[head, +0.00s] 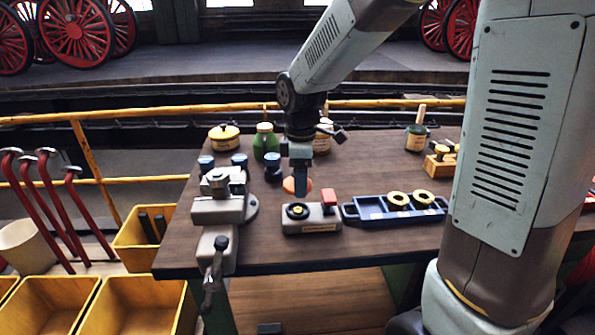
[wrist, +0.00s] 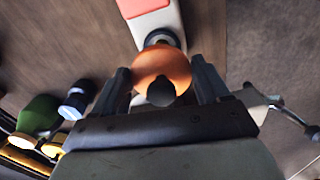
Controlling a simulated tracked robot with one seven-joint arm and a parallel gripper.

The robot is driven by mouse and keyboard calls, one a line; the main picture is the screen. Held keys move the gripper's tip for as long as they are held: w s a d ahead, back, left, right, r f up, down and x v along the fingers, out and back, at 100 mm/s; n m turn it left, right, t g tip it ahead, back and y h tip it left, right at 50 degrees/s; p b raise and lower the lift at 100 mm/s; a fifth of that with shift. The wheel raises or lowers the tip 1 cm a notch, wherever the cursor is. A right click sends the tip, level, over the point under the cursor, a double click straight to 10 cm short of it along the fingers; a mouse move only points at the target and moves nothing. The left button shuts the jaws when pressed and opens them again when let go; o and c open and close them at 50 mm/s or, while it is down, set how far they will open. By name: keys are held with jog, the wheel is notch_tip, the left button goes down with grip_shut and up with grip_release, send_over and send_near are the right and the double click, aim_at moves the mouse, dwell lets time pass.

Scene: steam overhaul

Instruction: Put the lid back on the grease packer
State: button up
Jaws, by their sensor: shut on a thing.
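My gripper (head: 300,188) points down over the bench and is shut on an orange round lid with a dark knob (wrist: 162,72). The wrist view shows a finger on each side of the lid; in the head view a finger hides part of the lid (head: 289,185). A grey box-shaped device, which I take as the grease packer (head: 325,222), stands on the bench just below. It has a dark round opening with a yellow middle (head: 298,210) and a red block on its right. The lid is above and slightly behind this opening, apparently clear of it.
A vise (head: 218,205) stands left of the device and a blue tray with rings (head: 370,213) right of it. Blue-capped jars, a green jar (head: 265,143) and a yellow-lidded pot (head: 224,138) stand behind. The bench in front (head: 350,250) is clear.

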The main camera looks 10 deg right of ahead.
aim_at(301, 209)
jog(key=shift+a+f, duration=0.1)
jog(key=shift+f, duration=3)
jog(key=shift+s, duration=0.1)
jog(key=shift+f, duration=0.1)
dwell(0.4)
jog(key=o, duration=1)
jog(key=shift+o, duration=0.2)
jog(key=shift+r, duration=3.5)
